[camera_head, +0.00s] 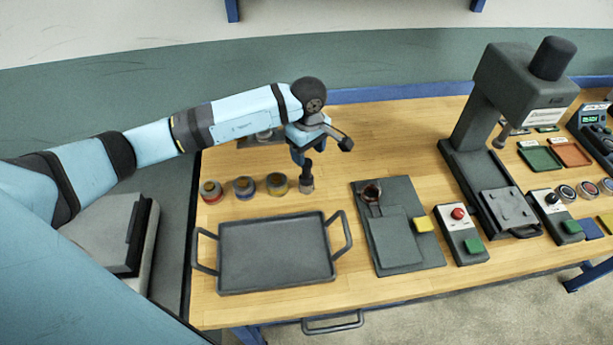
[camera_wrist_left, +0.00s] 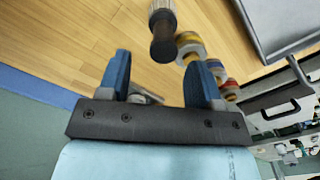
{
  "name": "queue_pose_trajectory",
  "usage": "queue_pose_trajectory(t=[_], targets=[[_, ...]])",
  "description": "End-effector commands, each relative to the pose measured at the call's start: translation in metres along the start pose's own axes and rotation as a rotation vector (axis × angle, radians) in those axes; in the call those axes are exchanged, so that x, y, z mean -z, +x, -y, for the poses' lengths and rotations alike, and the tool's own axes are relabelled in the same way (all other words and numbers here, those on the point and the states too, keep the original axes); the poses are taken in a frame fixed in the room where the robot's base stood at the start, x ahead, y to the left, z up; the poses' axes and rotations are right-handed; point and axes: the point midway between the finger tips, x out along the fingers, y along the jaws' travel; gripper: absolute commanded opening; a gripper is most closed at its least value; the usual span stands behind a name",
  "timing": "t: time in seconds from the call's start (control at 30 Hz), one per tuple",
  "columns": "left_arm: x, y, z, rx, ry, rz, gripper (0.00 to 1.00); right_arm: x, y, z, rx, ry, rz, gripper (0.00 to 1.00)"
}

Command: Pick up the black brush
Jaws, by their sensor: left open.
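The black brush (camera_head: 307,174) stands upright on the wooden table, at the right end of a row of small jars. Its dark handle points up and its lighter lower end is at the table. My left gripper (camera_head: 309,150) is directly above the handle. In the left wrist view the gripper (camera_wrist_left: 156,58) is open, with its two blue fingers apart. The handle (camera_wrist_left: 163,46) shows just beyond the fingertips, in line with the gap between them. Nothing is clearly held. My right gripper is not in view.
Small jars with coloured bands (camera_head: 244,187) stand left of the brush. A grey tray with handles (camera_head: 275,287) lies in front. A dark board (camera_head: 428,254) and a press (camera_head: 480,120) are to the right. The table behind the brush is mostly clear.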

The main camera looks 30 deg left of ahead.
Motion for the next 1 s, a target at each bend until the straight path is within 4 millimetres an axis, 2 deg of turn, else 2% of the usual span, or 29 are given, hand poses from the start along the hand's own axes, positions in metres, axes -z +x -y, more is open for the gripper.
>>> queue_pose_trajectory(t=[0.4, 0.67, 0.9, 1.0], targets=[[0.001, 0.049, 0.005, 0.003, -0.001, 0.002, 0.59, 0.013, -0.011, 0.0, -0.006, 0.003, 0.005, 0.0], [0.001, 0.053, 0.005, 0.0, 0.0, 0.0, 0.59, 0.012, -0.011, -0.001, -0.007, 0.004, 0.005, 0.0], [0.001, 0.053, 0.005, 0.0, 0.0, 0.0, 0.06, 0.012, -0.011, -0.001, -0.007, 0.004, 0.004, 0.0], [0.001, 0.053, 0.005, 0.0, 0.0, 0.0, 0.05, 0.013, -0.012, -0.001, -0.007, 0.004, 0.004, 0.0]])
